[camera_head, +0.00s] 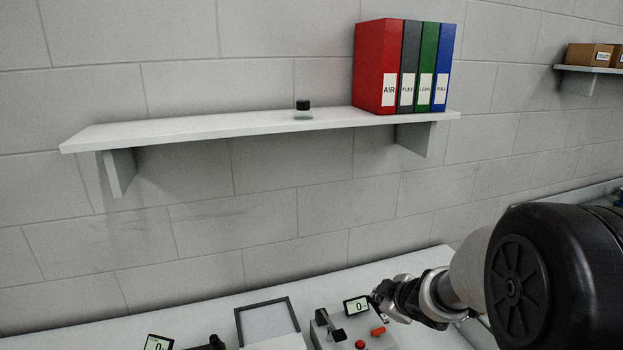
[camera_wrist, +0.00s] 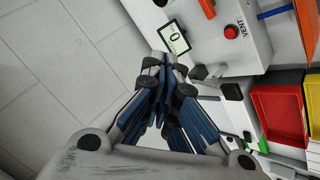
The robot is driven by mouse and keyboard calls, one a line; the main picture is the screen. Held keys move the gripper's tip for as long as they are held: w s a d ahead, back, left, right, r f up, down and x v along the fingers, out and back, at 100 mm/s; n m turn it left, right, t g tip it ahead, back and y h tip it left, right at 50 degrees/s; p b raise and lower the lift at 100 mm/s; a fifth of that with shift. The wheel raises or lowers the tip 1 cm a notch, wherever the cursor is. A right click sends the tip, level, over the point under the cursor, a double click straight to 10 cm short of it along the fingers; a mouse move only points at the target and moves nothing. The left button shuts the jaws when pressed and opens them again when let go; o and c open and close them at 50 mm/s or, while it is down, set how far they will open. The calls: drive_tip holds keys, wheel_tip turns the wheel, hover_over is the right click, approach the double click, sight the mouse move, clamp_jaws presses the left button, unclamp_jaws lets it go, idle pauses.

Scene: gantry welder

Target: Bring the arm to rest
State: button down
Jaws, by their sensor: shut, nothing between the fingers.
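My arm comes in from the right in the head view, reaching low over the bench. My gripper (camera_head: 380,296) is beside a small display (camera_head: 356,306) that reads 0. In the wrist view my gripper (camera_wrist: 167,62) is shut with its dark blue and black fingers together, and nothing is held. The display (camera_wrist: 174,37) lies just beyond the fingertips there; I cannot tell how large the gap is.
A grey device with a red VENT button (camera_wrist: 232,31) and a black handle (camera_wrist: 201,72) stands close to my gripper.

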drive_tip(key=s+d+r+m+g+h, duration=0.1)
drive_tip(key=s+d+r+m+h, duration=0.15)
drive_tip(key=s+r, duration=0.4)
drive_tip(key=s+d+r+m+h, duration=0.1)
drive_tip(key=s+r+m+h, duration=0.1)
drive_tip(key=s+r+m, duration=0.45)
drive_tip(key=s+a+f+m+g+y, duration=0.1)
drive_tip(key=s+a, duration=0.2)
drive_tip(key=s, duration=0.8)
drive_tip(key=s+a+f+m+g+y, duration=0.1)
drive_tip(key=s+a, duration=0.3)
drive_tip(key=s, duration=0.7)
drive_tip(key=shift+a+f+m+g+y, duration=0.2)
drive_tip(key=shift+m+g+y, duration=0.1)
drive_tip(key=shift+g+y, duration=0.45)
drive_tip(key=shift+w+d, duration=0.1)
